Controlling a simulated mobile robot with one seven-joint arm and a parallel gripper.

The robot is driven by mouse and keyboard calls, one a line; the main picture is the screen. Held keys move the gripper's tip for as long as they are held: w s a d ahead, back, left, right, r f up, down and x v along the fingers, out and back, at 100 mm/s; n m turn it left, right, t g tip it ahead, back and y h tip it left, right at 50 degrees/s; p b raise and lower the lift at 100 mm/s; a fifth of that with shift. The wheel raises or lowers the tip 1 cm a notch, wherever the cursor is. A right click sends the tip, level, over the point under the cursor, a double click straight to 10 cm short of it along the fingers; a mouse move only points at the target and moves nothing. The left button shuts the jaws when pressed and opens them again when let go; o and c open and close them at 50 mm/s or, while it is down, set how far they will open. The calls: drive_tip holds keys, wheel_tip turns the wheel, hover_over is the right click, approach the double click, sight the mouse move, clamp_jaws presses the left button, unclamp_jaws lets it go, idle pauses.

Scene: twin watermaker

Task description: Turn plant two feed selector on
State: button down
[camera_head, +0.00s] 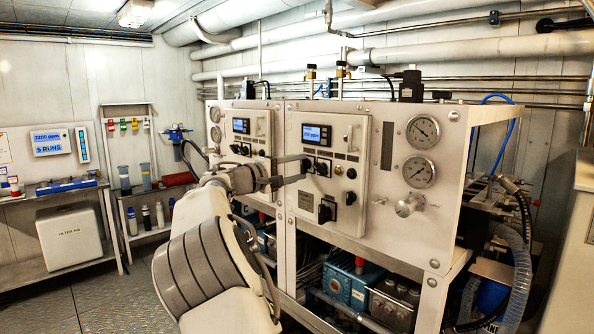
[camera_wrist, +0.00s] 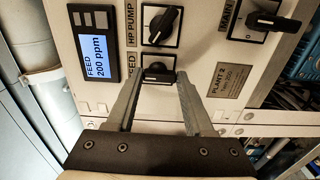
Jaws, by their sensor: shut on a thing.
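The plant two panel (camera_head: 335,190) is the right-hand panel in the head view. In the wrist view the feed selector (camera_wrist: 158,73) is a small black knob on a white plate lettered FEED. My gripper (camera_wrist: 159,78) has one finger on each side of this knob and is shut on it. The fingers hide part of its plate, and its exact turn is hard to read. In the head view my gripper (camera_head: 308,165) reaches the panel below the display (camera_head: 316,134); the feed selector is hard to make out there.
The HP pump knob (camera_wrist: 160,25) sits close beside the feed selector. A larger black main switch (camera_wrist: 272,20) stands out further right in the wrist view, also seen low on the panel (camera_head: 327,212). Gauges (camera_head: 422,131) are at the right. Another panel (camera_head: 242,140) stands left.

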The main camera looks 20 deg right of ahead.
drive_tip(key=shift+c, duration=1.4)
unclamp_jaws()
drive_tip(key=v, duration=1.7)
drive_tip(key=shift+a, duration=0.15)
drive_tip(key=shift+s, duration=0.1)
